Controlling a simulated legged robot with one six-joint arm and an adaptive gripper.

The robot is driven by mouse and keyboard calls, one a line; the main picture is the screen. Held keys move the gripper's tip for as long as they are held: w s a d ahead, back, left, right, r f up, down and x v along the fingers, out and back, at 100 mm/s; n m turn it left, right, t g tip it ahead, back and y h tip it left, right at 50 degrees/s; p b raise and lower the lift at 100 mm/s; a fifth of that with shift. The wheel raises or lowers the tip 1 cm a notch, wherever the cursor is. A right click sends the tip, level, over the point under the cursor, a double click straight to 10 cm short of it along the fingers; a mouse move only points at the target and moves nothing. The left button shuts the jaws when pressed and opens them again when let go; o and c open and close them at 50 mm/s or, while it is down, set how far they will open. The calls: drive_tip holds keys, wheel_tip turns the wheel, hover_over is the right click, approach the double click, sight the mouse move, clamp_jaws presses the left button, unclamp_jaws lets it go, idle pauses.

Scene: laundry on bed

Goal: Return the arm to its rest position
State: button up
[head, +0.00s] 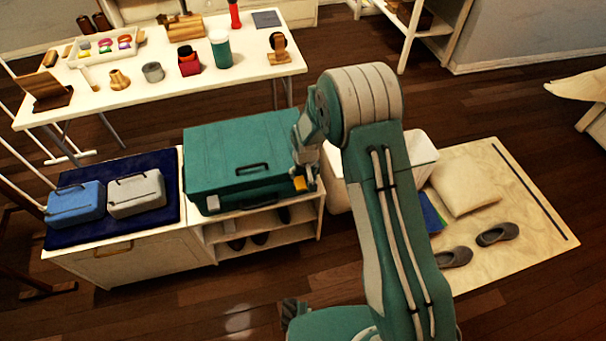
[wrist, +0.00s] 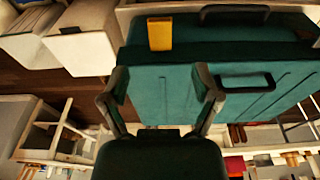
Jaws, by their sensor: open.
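My gripper (wrist: 162,84) is open in the wrist view, with its two dark fingers spread and nothing between them. In the head view my gripper (head: 307,172) is beside the right end of the teal case (head: 237,150), partly hidden by my own arm. The arm is raised and bent, reaching out over the floor. The teal case also fills much of the wrist view (wrist: 165,88), behind the fingers. I cannot tell whether the fingers touch it.
The case stands on a low white shelf (head: 311,227) holding dark shoes. Blue (head: 76,203) and grey (head: 136,194) small cases lie on a navy mat to its left. A white table (head: 130,98) with several items stands behind. A cushion (head: 463,185) and shoes lie right.

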idle(0.3)
drive_tip(key=s+d+r+t, duration=0.1)
drive_tip(key=s+d+r, duration=0.2)
drive_tip(key=r, duration=0.6)
drive_tip(key=s+d+r+m, duration=0.1)
drive_tip(key=s+d+r, duration=0.15)
drive_tip(key=r, duration=0.55)
drive_tip(key=s+d+r+t, duration=0.1)
drive_tip(key=s+d+r, duration=0.15)
drive_tip(key=r, duration=0.65)
drive_tip(key=s+d+r, duration=0.2)
drive_tip(key=s+r, duration=0.1)
drive_tip(key=s, duration=0.4)
drive_tip(key=s+d+r+m+t, duration=0.1)
drive_tip(key=s+d+r, duration=0.2)
drive_tip(key=s, duration=0.4)
drive_tip(key=s+d+r+m, duration=0.1)
drive_tip(key=s+d+r, duration=0.1)
drive_tip(key=s+r, duration=0.2)
drive_tip(key=s, duration=0.3)
drive_tip(key=shift+s+d+r+t, duration=0.35)
drive_tip(key=shift+d+t, duration=0.05)
